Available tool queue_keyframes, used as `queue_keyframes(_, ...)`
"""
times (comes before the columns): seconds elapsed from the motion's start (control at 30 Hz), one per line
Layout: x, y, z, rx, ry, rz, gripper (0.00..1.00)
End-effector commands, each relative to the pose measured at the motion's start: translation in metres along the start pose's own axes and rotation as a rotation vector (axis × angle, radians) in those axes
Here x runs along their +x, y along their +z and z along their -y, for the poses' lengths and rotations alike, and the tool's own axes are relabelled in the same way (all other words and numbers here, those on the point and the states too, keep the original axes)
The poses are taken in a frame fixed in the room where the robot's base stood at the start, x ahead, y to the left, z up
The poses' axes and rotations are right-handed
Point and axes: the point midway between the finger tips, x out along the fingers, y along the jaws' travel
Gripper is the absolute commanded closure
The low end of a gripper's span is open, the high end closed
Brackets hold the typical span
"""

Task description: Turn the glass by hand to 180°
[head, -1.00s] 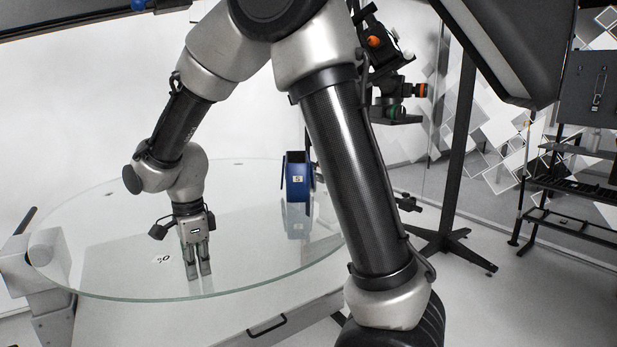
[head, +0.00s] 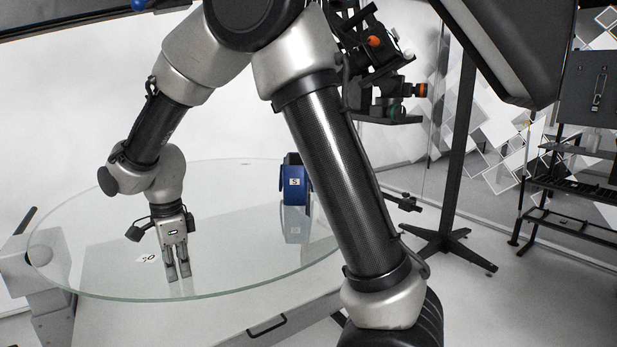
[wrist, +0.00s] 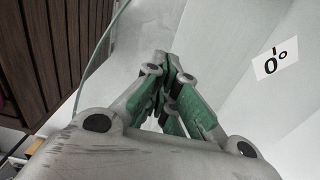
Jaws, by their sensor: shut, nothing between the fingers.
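The round glass plate (head: 225,285) lies flat and spans the left half of the head view. A white 0° label (head: 146,258) is on its near left part; it also shows at the upper right of the wrist view (wrist: 275,61). My gripper (head: 179,277) points down at the near part of the glass, just right of the label. Its fingers are shut with nothing between them, and the tips seem to meet the glass, though contact is hard to confirm. In the wrist view the closed fingers (wrist: 168,65) fill the middle.
A blue box (head: 293,184) with a small label stands toward the far right of the glass, partly behind my arm. A grey device (head: 48,262) stands at the left rim. A black stand (head: 455,170) and shelving (head: 560,205) are at the right.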

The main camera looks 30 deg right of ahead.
Motion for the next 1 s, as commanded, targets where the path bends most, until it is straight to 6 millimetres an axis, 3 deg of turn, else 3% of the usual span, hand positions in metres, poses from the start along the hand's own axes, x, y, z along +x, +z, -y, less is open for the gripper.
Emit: queue_keyframes(1.0,0.005,0.041,0.020,-0.001,0.006,-0.003,1.00)
